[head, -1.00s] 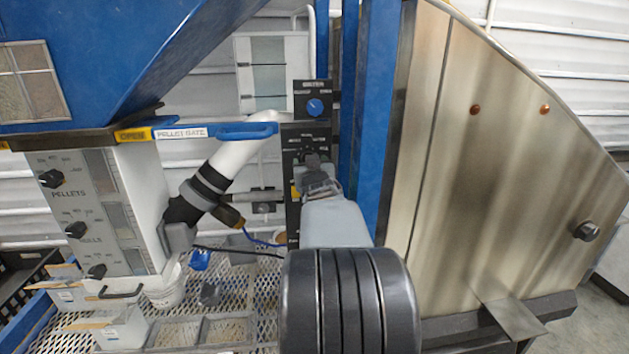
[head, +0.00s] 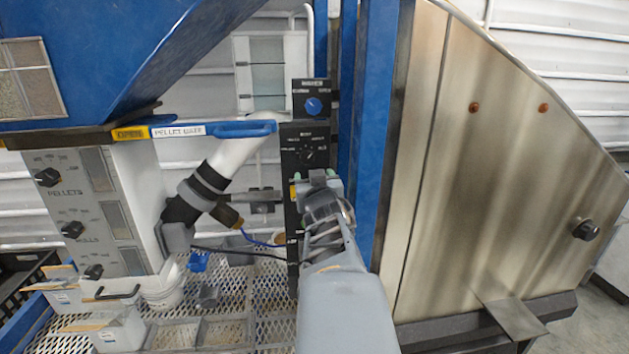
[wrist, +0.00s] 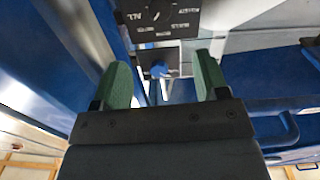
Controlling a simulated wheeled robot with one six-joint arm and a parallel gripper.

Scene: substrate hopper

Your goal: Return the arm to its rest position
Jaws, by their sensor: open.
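My gripper (head: 318,176) is in front of the narrow black control panel (head: 293,215), a little below its dial (head: 308,155). In the wrist view my gripper (wrist: 162,78) shows two green finger pads, spread apart with nothing between them. The dial (wrist: 134,18) is at the top of that view, apart from the fingers. A blue knob (head: 313,106) sits on the small box above the dial. It also shows in the wrist view (wrist: 158,69), beyond the gap between the fingers. My forearm hides the lower right of the panel.
A blue post (head: 375,130) and a steel hopper side (head: 500,190) stand close on the right. The blue gate handle (head: 240,129), a white pipe (head: 235,155) and a knobbed control box (head: 100,215) are on the left. A mesh bench (head: 240,285) with trays lies below.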

